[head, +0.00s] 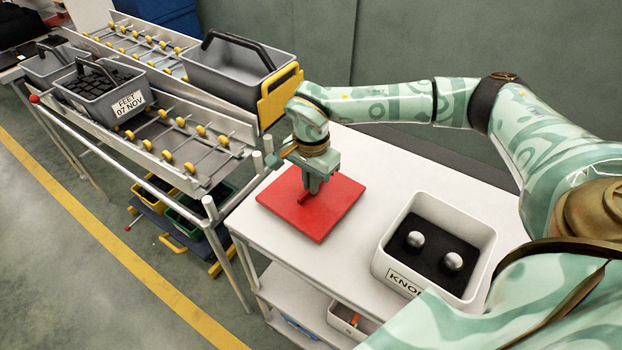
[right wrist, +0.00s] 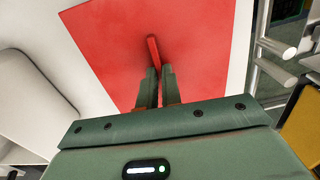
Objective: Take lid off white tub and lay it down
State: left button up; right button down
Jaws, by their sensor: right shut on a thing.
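The red lid (head: 325,218) is a flat square plate with a small upright red handle (right wrist: 153,50). It is level at the left part of the white table, apart from the tub; I cannot tell whether it touches the tabletop. My right gripper (head: 313,188) points down over the lid, its fingers shut on the handle; the fingers also show in the right wrist view (right wrist: 157,88). The white tub (head: 476,232) stands open to the right, with a label partly reading "KNO". Two silver knobs (head: 453,261) lie on its black inside. My left gripper is not in view.
The white table (head: 365,150) has free room behind the lid and between lid and tub. At left, a roller conveyor (head: 205,155) carries grey bins, one labelled "FEET 07 NOV" (head: 130,103). A grey bin with a black handle (head: 225,85) stands near my right arm.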

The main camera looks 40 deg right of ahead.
jog(key=shift+f, duration=0.55)
jog(key=c, duration=1.5)
grip_release()
jog(key=shift+r, duration=0.1)
notch_tip(320, 180, up, 16)
jog(key=p, duration=0.3)
jog(key=shift+p, duration=0.35)
